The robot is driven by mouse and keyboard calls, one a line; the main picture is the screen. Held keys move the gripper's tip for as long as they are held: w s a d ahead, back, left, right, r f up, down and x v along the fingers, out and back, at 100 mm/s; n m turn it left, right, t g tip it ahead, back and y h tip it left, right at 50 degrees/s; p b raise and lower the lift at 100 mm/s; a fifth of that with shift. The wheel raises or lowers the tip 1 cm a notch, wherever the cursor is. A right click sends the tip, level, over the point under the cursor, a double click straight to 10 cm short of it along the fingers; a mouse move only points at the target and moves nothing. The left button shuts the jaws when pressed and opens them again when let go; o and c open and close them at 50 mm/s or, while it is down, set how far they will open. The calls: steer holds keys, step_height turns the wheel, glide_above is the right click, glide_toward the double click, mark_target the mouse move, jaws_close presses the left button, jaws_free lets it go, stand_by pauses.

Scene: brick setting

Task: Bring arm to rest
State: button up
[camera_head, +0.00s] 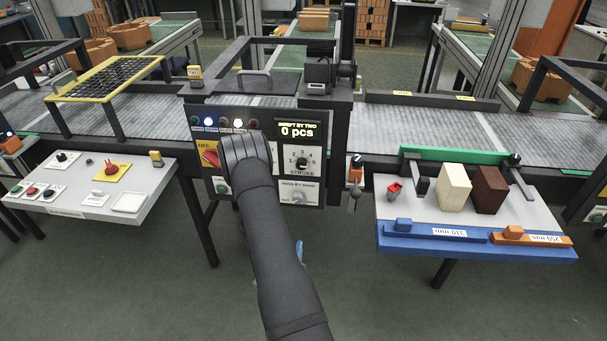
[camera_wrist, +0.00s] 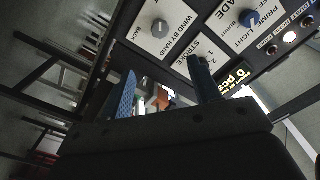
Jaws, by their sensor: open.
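My arm reaches up from the bottom of the head view to the control panel (camera_head: 260,128), and its dark rounded end covers part of the panel's left half. In the wrist view my gripper (camera_wrist: 163,90) shows two fingers standing apart with no object held between them. The fingertips are hidden in the head view. In the wrist view the panel (camera_wrist: 185,50) appears turned, with a grey knob (camera_wrist: 160,27) and a blue knob (camera_wrist: 250,18). Whether a finger touches the panel cannot be told.
A white control table (camera_head: 100,190) stands left. At right a blue-edged tray table (camera_head: 400,215) carries a cream block (camera_head: 453,188) and a brown block (camera_head: 489,190). A conveyor (camera_head: 430,125) runs behind. The floor in front (camera_head: 350,290) is clear.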

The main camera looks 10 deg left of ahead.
steer(key=shift+w, duration=0.1)
steer(key=w, duration=1.7)
steer(key=shift+w, duration=0.1)
steer(key=shift+w, duration=0.15)
steer(key=shift+n, duration=0.5)
steer(key=n, duration=0.8)
glide_toward(297, 201)
steer(key=shift+w, duration=0.1)
stand_by(1.4)
